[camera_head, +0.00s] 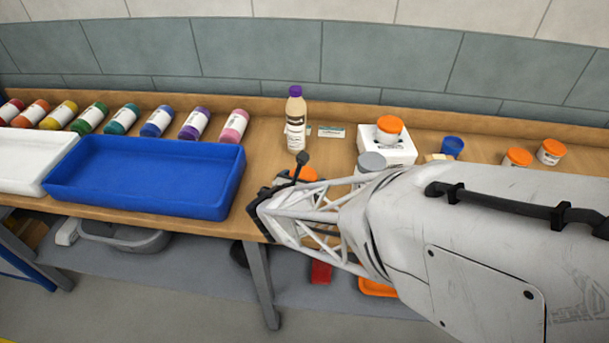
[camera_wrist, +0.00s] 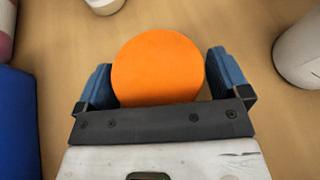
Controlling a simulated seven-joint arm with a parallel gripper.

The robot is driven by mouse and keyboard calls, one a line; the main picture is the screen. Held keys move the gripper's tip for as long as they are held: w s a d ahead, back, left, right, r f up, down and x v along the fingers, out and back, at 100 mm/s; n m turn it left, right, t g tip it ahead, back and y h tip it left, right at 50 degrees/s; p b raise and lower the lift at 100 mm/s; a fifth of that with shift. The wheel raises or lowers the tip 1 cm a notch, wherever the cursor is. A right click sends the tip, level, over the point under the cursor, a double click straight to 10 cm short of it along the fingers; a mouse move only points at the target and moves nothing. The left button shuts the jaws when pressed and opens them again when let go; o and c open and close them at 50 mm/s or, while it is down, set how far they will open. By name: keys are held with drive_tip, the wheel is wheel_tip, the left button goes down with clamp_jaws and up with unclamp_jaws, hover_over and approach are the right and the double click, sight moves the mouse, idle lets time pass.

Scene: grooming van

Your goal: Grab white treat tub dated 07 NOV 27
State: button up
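A round orange lid (camera_wrist: 158,68) lies between the two blue-padded fingers of my gripper (camera_wrist: 160,85) in the wrist view. The fingers are spread wide, one on each side, with very little space to the lid; firm contact is not visible. In the head view this orange lid (camera_head: 303,174) shows partly behind my gripper (camera_head: 268,200). The body under it and any date are hidden. Other orange-lidded white tubs are one on a white box (camera_head: 389,129) and two at the right, a nearer one (camera_head: 517,157) and a farther one (camera_head: 551,152). No date is legible.
A blue tray (camera_head: 145,178) stands left of my gripper. A purple-capped bottle (camera_head: 296,118) stands behind it. A grey-lidded container (camera_head: 371,162) is close on the right, near the white box (camera_head: 400,152). A blue cup (camera_head: 452,146) stands farther right.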

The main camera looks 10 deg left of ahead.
sight(307, 167)
drive_tip(key=c, duration=0.8)
drive_tip(key=shift+r, duration=0.15)
drive_tip(key=shift+r, duration=1.6)
drive_tip(key=s+d, duration=0.2)
drive_tip(key=s, duration=0.2)
drive_tip(key=s+d+r, duration=0.1)
drive_tip(key=s+d, duration=0.1)
drive_tip(key=s, duration=0.3)
drive_tip(key=s+d, duration=0.3)
drive_tip(key=s, duration=0.2)
drive_tip(key=shift+s+r, duration=0.25)
